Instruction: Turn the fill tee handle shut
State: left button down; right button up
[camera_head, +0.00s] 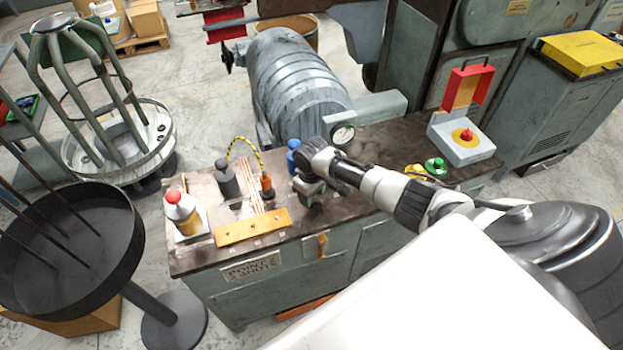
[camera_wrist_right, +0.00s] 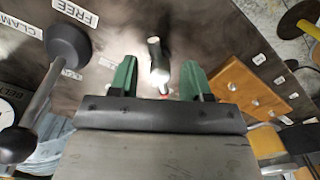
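My right arm reaches in from the right in the head view, and its gripper (camera_head: 308,192) is over the middle of the dark bench top, near the blue-capped part (camera_head: 294,150). In the right wrist view my right gripper (camera_wrist_right: 160,84) has its two green fingers wide apart. A short dark bar with a shiny metal end (camera_wrist_right: 158,60) shows between the fingers; it may be the fill tee handle. I cannot tell whether the fingers touch it. A small red spot shows below it. The body of the gripper hides what lies underneath. My left gripper is not in view.
A ball-knobbed lever (camera_wrist_right: 68,45) stands close left of the fingers, by labels FREE and CLAMP. An orange-yellow plate (camera_wrist_right: 250,88) lies to the right. On the bench (camera_head: 190,262) stand a red-capped bottle (camera_head: 183,212), a grey bottle (camera_head: 227,180) and a red-button box (camera_head: 462,140).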

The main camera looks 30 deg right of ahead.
notch_tip(320, 180, up, 11)
jog(key=shift+b, duration=0.35)
dwell(0.3)
jog(key=shift+f, duration=0.1)
